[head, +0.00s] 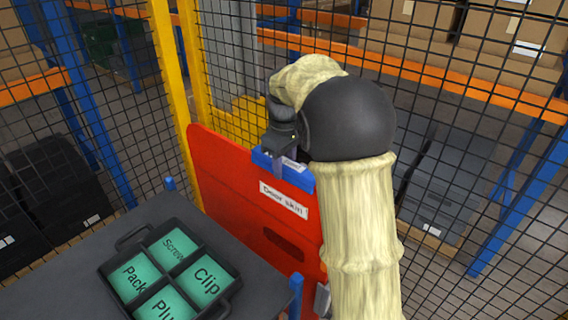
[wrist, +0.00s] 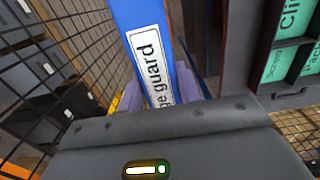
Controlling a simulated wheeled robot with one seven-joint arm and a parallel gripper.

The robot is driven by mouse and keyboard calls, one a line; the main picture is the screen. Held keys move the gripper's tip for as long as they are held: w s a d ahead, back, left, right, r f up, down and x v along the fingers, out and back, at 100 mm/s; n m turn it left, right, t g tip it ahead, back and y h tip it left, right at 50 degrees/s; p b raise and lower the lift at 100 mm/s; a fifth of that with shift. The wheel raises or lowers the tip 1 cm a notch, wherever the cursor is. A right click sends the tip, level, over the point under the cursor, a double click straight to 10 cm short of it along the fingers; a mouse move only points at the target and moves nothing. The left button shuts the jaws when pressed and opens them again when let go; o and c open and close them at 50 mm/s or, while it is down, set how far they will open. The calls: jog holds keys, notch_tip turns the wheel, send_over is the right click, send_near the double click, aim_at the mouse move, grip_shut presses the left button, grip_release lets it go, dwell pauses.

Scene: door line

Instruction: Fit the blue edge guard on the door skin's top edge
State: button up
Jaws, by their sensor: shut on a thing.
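The red door skin (head: 232,185) stands upright in the head view, with a white "Door skin" label on its face. The blue edge guard (head: 300,178) lies along the door skin's top edge and overlaps it in the picture. I cannot tell whether it is seated on the edge or just above it. My gripper (head: 277,165) is shut on the guard from above. In the wrist view the guard (wrist: 132,14), with its white label, runs between my two purple fingers (wrist: 150,92). My arm hides the right end of the top edge.
A dark table (head: 75,262) stands left of the door skin, bearing a black tray (head: 115,265) with several green labelled compartments. Blue posts (head: 296,290) rise beside the door skin. A black mesh fence (head: 455,130) with a yellow post (head: 172,70) closes off the back, with racks behind.

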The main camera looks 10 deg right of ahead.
jog(key=shift+f, duration=0.4)
dwell(0.5)
jog(key=o, duration=1.2)
jog(key=shift+c, duration=0.2)
notch_tip(320, 180, up, 17)
jog(key=b, duration=0.1)
jog(key=shift+r, duration=0.2)
